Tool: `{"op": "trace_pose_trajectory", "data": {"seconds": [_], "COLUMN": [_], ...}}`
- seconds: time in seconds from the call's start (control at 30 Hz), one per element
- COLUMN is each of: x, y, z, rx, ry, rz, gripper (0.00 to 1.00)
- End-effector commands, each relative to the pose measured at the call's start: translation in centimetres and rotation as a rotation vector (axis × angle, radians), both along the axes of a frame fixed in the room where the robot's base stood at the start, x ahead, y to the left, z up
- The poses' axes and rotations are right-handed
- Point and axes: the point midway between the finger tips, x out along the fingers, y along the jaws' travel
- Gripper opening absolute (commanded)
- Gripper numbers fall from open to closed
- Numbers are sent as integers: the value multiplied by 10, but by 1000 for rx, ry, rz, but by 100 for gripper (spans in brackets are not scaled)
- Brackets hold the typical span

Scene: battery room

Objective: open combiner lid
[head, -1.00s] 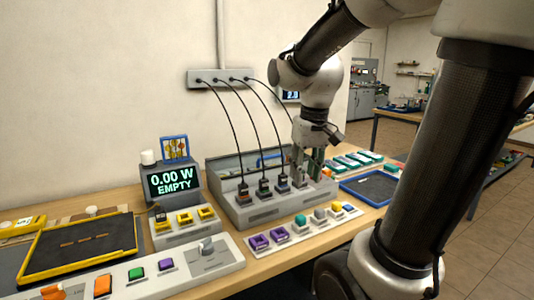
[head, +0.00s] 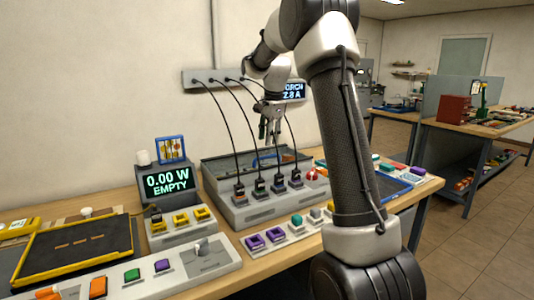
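The grey combiner box (head: 210,172) stands at the table's middle. Behind the plugs lies a recessed-looking grey area with a blue curved bar (head: 262,160); whether this is the lid or the open inside, I cannot tell. My gripper (head: 270,137) hangs fingers down above the back of the box, apart from the plugs. Its fingers look parted and empty, though small in view.
Cables run up to a grey wall strip (head: 205,78). A display reading 0.00 W EMPTY (head: 167,181) stands left. A button strip (head: 290,238) lies in front; a yellow-edged tray (head: 75,246) lies front left. Red-and-white parts (head: 317,174) sit by the box's right end. My arm hides the right side.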

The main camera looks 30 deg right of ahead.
Motion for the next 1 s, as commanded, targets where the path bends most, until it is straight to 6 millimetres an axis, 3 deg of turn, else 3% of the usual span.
{"op": "trace_pose_trajectory", "data": {"seconds": [0.2,0.4,0.77,0.93,1.0], "x": [6,12,13,13,13], "y": [0,1,1,1,1], "z": [-37,-62,-69,-68,-68], "rx": [0,-1,-1,-1,-1], "ry": [5,3,0,0,0], "rz": [2,4,4,4,4], "gripper": [33,33,33,2,0]}}
